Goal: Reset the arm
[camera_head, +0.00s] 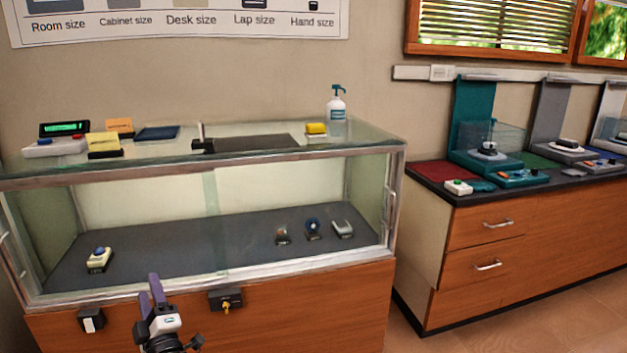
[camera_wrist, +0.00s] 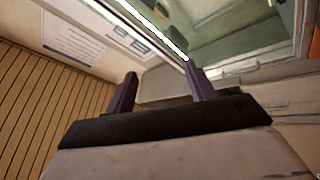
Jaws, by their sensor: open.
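My gripper (camera_head: 151,287) is at the lower left of the head view, in front of the wooden base of a glass display case (camera_head: 330,310). Its two purple-grey fingers point up and stand apart. In the wrist view my gripper (camera_wrist: 160,88) shows the same two fingers spread wide with nothing between them. Most of my arm is out of the head view, below its bottom edge.
A lock with a key (camera_head: 227,300) and a switch box (camera_head: 91,320) are on the case front near my gripper. A pump bottle (camera_head: 337,104) and yellow block (camera_head: 316,129) stand on the glass top. A counter with drawers (camera_head: 520,228) is at right, with clear floor (camera_head: 545,318) before it.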

